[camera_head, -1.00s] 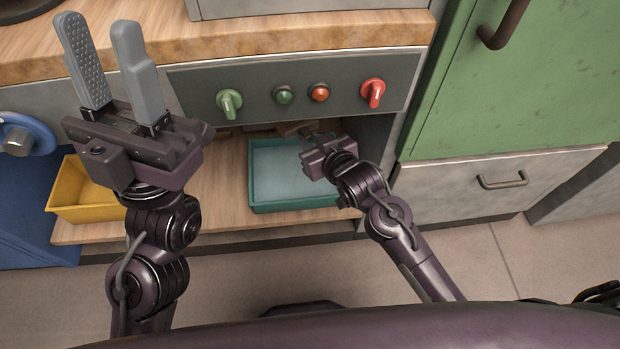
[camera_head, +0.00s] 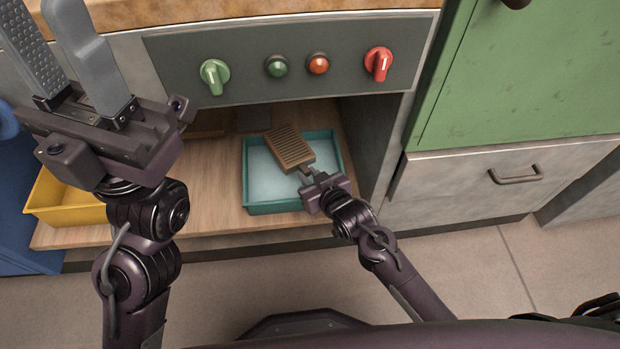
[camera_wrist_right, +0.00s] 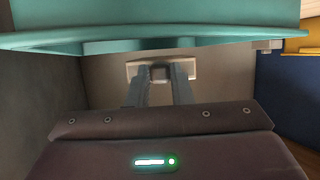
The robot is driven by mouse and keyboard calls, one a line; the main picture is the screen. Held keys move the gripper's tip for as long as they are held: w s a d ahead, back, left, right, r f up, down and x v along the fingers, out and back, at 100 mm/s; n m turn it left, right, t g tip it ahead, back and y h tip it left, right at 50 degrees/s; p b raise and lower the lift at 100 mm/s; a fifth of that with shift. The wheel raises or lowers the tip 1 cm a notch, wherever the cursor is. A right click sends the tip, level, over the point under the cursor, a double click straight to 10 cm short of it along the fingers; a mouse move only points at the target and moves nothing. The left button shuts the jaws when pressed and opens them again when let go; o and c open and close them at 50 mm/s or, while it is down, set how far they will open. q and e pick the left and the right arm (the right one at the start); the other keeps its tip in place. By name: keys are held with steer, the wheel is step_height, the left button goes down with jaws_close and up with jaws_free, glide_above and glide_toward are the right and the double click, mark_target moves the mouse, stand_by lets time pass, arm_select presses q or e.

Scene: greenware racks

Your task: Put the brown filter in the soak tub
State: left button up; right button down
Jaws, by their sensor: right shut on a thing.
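The brown filter (camera_head: 290,147), a ribbed rectangular block, is in the grip of my right gripper (camera_head: 307,176) by its near end. The tub has a pale blue inside and stands on the wooden shelf. In the right wrist view the tub's teal edge (camera_wrist_right: 150,38) crosses the top, and a small grey piece shows between the fingers (camera_wrist_right: 159,88). My left gripper (camera_head: 35,12) is open and empty, raised at the upper left.
A yellow tray (camera_head: 66,212) stands left on the wooden shelf (camera_head: 200,200). A panel with a green knob (camera_head: 214,76) and a red knob (camera_head: 379,63) overhangs the opening. A grey side wall (camera_head: 372,140) bounds it on the right. A brown thing (camera_head: 207,125) lies behind.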

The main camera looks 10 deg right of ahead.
steer(key=shift+r, duration=0.2)
steer(key=shift+f, duration=0.1)
steer(key=shift+f, duration=0.5)
steer(key=c, duration=1.3)
jaws_free()
